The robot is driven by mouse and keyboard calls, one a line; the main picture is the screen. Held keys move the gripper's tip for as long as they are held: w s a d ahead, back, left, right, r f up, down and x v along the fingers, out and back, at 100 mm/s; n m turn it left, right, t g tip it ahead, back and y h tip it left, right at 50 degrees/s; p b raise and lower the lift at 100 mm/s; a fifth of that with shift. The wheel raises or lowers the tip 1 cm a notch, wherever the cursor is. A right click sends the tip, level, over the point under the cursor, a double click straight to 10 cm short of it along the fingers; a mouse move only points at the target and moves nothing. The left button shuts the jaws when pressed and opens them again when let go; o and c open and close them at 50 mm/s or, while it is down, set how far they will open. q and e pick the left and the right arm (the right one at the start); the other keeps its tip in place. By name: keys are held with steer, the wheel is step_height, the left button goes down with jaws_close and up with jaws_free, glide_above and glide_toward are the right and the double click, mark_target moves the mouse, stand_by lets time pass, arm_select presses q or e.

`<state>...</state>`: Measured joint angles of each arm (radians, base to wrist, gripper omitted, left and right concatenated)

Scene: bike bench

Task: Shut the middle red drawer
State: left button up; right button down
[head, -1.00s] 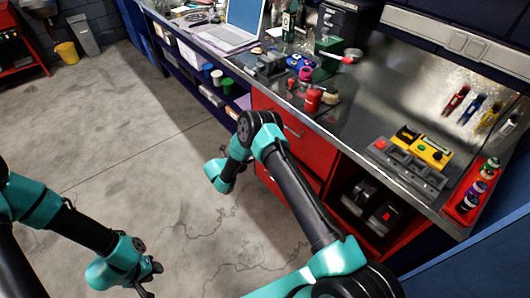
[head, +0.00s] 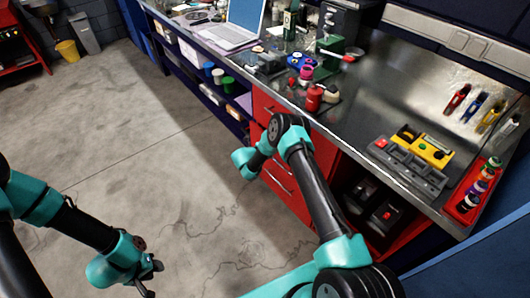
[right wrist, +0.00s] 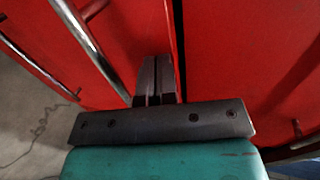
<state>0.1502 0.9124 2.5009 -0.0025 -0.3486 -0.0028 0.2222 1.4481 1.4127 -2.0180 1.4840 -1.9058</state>
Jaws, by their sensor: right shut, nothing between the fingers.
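The red drawer fronts (head: 298,205) with silver handles sit under the bench in the head view, partly covered by my right arm. I cannot tell surely from the pictures which front is the middle one or how far it stands out. In the right wrist view my right gripper (right wrist: 158,82) is shut and empty, its tips at or very near a red front (right wrist: 128,45), beside a dark gap. A silver handle (right wrist: 92,50) lies left of the fingers. The right fingertips are hidden in the head view. My left gripper (head: 152,279) is open and empty above the floor, well away from the drawers.
The metal benchtop (head: 385,95) carries a laptop (head: 235,28), a red can (head: 314,98) and a grey tray with a yellow block (head: 427,150). An open red compartment (head: 375,212) is right of the drawers.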

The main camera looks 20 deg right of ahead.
steer(key=shift+d, duration=0.25)
steer(key=d, duration=0.1)
steer(key=w+d, duration=0.1)
steer(key=d, duration=0.1)
steer(key=shift+d, duration=0.15)
steer(key=shift+w+d+r, duration=0.1)
steer(key=shift+d, duration=0.15)
steer(key=a, duration=0.2)
steer(key=s+a, duration=0.1)
steer(key=a, duration=0.1)
steer(key=shift+s+a, duration=0.1)
steer(key=shift+a, duration=0.1)
steer(key=v, duration=1)
